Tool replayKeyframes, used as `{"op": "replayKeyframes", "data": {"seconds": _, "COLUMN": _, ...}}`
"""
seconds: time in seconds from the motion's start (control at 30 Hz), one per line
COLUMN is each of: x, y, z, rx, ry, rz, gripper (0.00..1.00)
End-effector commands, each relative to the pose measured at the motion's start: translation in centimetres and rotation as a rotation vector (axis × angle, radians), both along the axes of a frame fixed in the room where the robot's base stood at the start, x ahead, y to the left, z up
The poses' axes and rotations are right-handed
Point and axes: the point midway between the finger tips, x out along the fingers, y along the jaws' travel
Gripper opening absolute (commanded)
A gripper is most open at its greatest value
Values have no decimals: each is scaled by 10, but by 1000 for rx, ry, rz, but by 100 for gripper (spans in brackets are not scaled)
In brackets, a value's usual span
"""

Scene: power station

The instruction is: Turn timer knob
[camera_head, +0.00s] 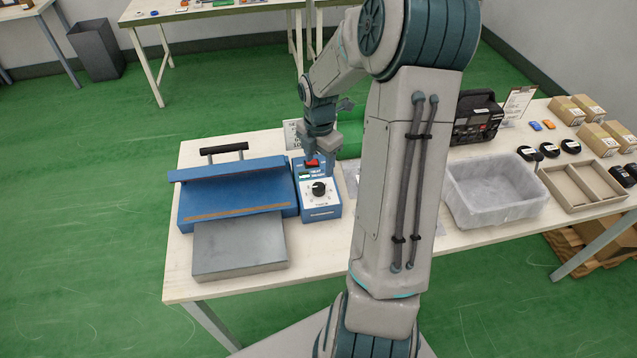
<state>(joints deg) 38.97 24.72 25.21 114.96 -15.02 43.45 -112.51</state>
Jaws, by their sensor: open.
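The timer is a small blue box (319,208) with a white dial face, standing on the table to the left of my arm. Its black timer knob (319,188) sits in the middle of the dial. A red switch (312,163) and a green one (305,175) are near its top edge. My gripper (321,168) is open and points down above the back part of the box, behind the knob in the picture. I cannot tell how high it is over the box. The knob is in plain view.
A blue sealer-like machine (235,208) with a black handle and a grey plate stands close left of the timer. A translucent bin (497,212), a divided cardboard tray (577,197) and a black radio-like device (476,118) are to the right. The table's front left strip is bare.

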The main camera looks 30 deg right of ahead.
Motion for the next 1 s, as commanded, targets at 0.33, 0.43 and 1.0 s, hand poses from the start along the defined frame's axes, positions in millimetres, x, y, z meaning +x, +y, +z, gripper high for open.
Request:
{"op": "replayKeyframes", "data": {"seconds": 0.33, "x": -1, "y": 1, "z": -71, "rx": 2, "ry": 3, "rz": 2, "gripper": 56}}
{"op": "replayKeyframes", "data": {"seconds": 0.43, "x": 0, "y": 1, "z": -83, "rx": 2, "ry": 2, "rz": -1, "gripper": 56}}
{"op": "replayKeyframes", "data": {"seconds": 1.0, "x": 0, "y": 0, "z": -96, "rx": 0, "ry": -1, "rz": -2, "gripper": 31}}
